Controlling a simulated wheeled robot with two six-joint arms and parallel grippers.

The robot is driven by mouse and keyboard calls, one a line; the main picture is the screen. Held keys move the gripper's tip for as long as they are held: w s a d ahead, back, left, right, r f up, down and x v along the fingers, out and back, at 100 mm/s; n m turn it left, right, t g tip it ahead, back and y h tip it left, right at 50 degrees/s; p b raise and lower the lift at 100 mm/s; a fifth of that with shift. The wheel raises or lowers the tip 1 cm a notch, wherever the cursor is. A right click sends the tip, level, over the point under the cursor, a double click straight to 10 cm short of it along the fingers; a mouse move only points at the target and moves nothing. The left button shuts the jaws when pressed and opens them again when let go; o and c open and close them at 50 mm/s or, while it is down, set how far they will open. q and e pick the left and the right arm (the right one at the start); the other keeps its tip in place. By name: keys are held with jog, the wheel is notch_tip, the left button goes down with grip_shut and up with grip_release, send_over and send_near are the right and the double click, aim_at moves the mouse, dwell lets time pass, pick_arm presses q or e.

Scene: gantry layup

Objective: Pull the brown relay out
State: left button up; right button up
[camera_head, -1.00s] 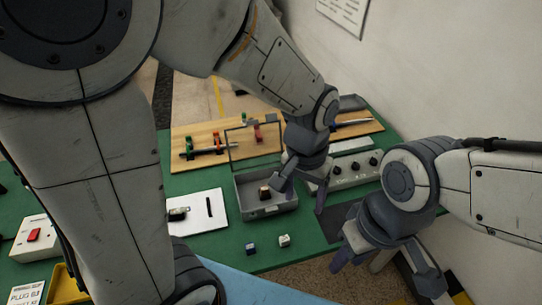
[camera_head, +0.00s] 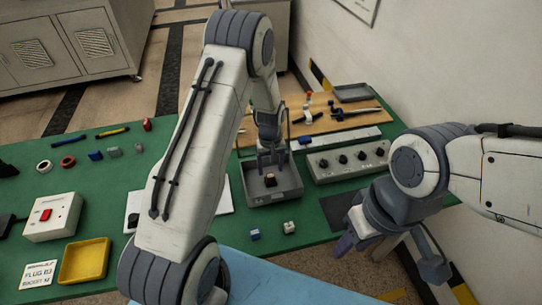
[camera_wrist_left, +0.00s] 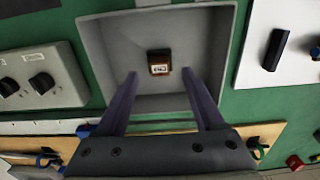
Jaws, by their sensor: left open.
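The brown relay (camera_head: 270,180) sits in the open grey box (camera_head: 286,196) on the green table. In the left wrist view the relay (camera_wrist_left: 159,63) is a small dark brown block with a pale label, on the floor of the box (camera_wrist_left: 110,45). My left gripper (camera_head: 272,166) is over the box, its fingers pointing down. In the wrist view its fingertips (camera_wrist_left: 159,74) are wide apart and empty, either side of the line to the relay and apart from it. My right gripper (camera_head: 390,256) hangs at the table's front right, its fingers spread and empty.
A grey knob panel (camera_head: 347,160) stands right of the box. Two small blocks, blue (camera_head: 255,235) and white (camera_head: 289,227), lie in front. A white plate with a black bar (camera_wrist_left: 275,48) is beside the box. A yellow tray (camera_head: 85,262) and switch box (camera_head: 52,216) are left.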

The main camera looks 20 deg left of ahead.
aim_at(271, 176)
pick_arm(q)
jog(key=shift+f+p, duration=0.4)
jog(key=shift+f, duration=1.8)
grip_shut()
